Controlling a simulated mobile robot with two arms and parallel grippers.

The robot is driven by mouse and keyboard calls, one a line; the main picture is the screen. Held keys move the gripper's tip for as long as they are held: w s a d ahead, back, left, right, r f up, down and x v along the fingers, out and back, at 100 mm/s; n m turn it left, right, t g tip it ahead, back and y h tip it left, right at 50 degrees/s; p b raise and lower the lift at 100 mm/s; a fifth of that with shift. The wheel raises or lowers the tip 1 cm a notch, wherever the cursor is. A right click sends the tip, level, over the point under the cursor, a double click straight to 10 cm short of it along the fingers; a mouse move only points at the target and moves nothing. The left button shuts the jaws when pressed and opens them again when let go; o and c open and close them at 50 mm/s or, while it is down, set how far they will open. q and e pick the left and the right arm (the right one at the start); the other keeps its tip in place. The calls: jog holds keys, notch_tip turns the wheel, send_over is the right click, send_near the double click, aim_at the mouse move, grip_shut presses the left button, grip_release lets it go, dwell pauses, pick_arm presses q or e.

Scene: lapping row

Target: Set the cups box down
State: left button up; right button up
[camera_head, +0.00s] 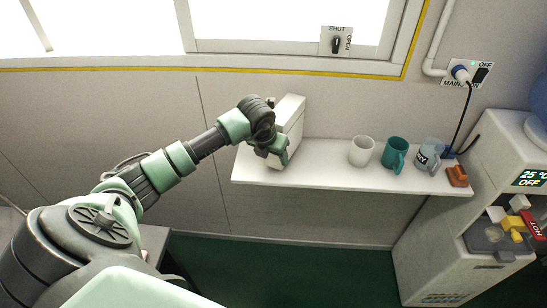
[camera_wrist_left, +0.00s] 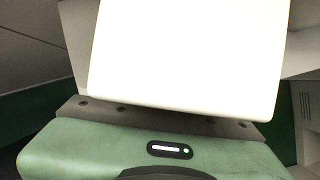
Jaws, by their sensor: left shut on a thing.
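The cups box (camera_head: 291,112), a white upright box, is at the left end of the white wall shelf (camera_head: 320,178). It leans a little in the picture. My left gripper (camera_head: 280,150) is shut on it, and the gripper hides part of its front and lower side. I cannot tell whether its base touches the shelf. In the left wrist view the box (camera_wrist_left: 188,55) is a bright white block filling the middle, right against the gripper. My right gripper is in neither view.
A white cup (camera_head: 361,150), a teal mug (camera_head: 395,154), a grey-blue lettered mug (camera_head: 429,156) and an orange-brown block (camera_head: 457,176) stand along the shelf's right half. A water dispenser (camera_head: 450,240) stands at the right. Bare shelf lies between the box and the white cup.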

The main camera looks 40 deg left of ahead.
pick_arm(q)
jog(key=shift+f, duration=0.8)
jog(key=o, duration=1.6)
jog(key=shift+c, duration=0.2)
